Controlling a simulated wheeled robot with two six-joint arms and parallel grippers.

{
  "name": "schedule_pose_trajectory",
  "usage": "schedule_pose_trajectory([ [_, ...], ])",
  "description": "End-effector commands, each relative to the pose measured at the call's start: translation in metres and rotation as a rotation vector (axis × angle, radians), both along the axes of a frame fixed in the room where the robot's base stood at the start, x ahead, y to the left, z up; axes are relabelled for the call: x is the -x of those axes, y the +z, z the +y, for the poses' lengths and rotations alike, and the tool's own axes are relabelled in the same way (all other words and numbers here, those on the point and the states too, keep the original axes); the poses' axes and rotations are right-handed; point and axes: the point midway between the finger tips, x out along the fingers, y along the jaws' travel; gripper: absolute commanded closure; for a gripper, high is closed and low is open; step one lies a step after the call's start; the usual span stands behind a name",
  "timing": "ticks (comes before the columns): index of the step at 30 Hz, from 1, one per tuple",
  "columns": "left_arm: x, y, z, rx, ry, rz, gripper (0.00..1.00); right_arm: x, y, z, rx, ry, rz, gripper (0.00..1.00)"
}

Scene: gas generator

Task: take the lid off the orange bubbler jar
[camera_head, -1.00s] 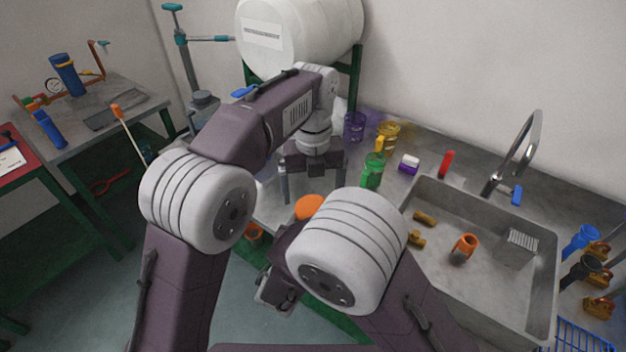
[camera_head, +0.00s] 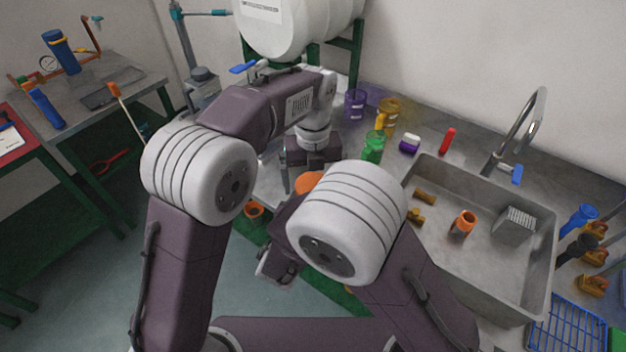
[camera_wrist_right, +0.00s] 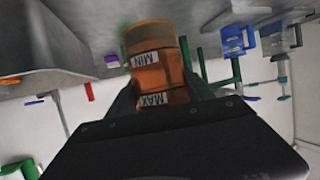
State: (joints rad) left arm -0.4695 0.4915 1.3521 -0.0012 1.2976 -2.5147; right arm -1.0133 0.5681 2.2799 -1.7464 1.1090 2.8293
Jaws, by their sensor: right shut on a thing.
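The orange bubbler jar shows in the right wrist view (camera_wrist_right: 152,62), with MIN and MAX labels on its side. My right gripper (camera_wrist_right: 160,92) is shut around its body. In the head view only the orange top (camera_head: 307,183) of what looks like this jar shows, partly behind my right arm. The lid cannot be told apart from the body there. My left gripper (camera_head: 312,178) points down just above and behind this orange top. Its left finger stands clear to the side, so it looks open; its other finger is mostly hidden. My right gripper is hidden in the head view.
A green bottle (camera_head: 373,147), purple jar (camera_head: 355,104) and yellow jar (camera_head: 389,113) stand on the counter behind. The sink (camera_head: 480,265) at right holds an orange fitting (camera_head: 464,222). A white tank (camera_head: 300,25) is at the back.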

Motion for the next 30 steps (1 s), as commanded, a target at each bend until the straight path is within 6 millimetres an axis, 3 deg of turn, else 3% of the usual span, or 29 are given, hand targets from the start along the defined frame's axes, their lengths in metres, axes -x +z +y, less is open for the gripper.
schedule_pose_trajectory([
  [7, 0.0, 0.003, 0.0, 0.001, 0.0, -0.001, 0.02, 0.0, 0.0, 0.0, 0.0, 0.0, -0.001, 1.0],
  [15, -0.001, 0.041, -0.001, 0.002, 0.0, -0.002, 0.02, 0.0, 0.0, 0.0, 0.0, 0.0, -0.001, 1.0],
  [19, 0.0, 0.045, 0.0, 0.0, 0.0, 0.0, 0.02, 0.0, 0.0, 0.0, 0.0, 0.0, -0.001, 1.0],
  [20, 0.0, 0.046, 0.0, 0.0, 0.0, 0.0, 0.06, 0.0, 0.0, 0.0, 0.0, 0.0, -0.001, 1.0],
  [27, -0.001, 0.079, -0.001, 0.001, 0.0, -0.001, 0.06, 0.0, 0.0, 0.0, 0.0, 0.0, -0.001, 1.0],
  [30, -0.001, 0.08, 0.0, 0.0, 0.0, 0.001, 0.06, 0.0, 0.0, 0.0, 0.0, 0.0, -0.001, 1.0],
])
